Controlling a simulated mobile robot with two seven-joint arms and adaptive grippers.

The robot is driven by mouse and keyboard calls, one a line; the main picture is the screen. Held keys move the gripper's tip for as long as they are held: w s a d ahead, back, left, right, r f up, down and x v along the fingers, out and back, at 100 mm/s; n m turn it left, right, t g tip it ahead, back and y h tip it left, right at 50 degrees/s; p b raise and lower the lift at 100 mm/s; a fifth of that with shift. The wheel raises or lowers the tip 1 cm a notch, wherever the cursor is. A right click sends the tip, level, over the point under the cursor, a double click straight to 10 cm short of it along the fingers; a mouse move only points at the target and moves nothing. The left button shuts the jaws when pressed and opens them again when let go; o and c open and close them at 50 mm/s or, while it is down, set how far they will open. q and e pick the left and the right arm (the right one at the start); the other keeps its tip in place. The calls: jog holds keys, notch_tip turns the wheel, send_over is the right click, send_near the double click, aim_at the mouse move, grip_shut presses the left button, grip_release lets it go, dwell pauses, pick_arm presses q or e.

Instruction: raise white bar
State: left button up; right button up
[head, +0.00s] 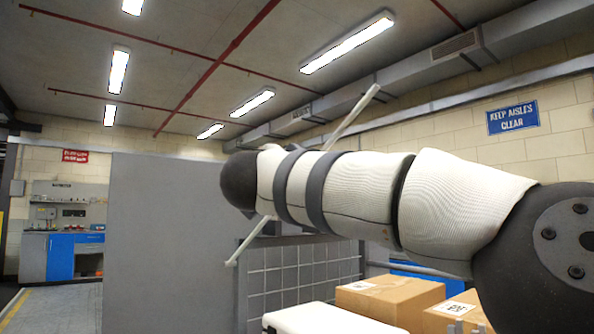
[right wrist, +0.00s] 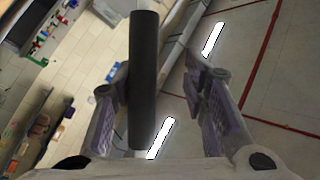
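The white bar (head: 360,110) slants up from lower left to upper right in the head view, and its lower end (head: 248,242) shows below my arm. Its middle is hidden behind my right arm. In the right wrist view the bar's dark grip section (right wrist: 145,80) runs between the fingers of my right gripper (right wrist: 162,88), with white parts above and below it. The fingers stand apart. The left finger lies close beside the bar, and a gap shows between the bar and the right finger. My left gripper is in neither view.
A grey panel (head: 160,240) stands at left, next to a grey gridded panel (head: 300,275). Cardboard boxes (head: 388,298) and a white object (head: 325,318) are low in front. A blue-fronted workbench (head: 62,255) stands at far left. The space above the bar is open.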

jog(key=v, duration=1.2)
jog(key=shift+a, duration=0.1)
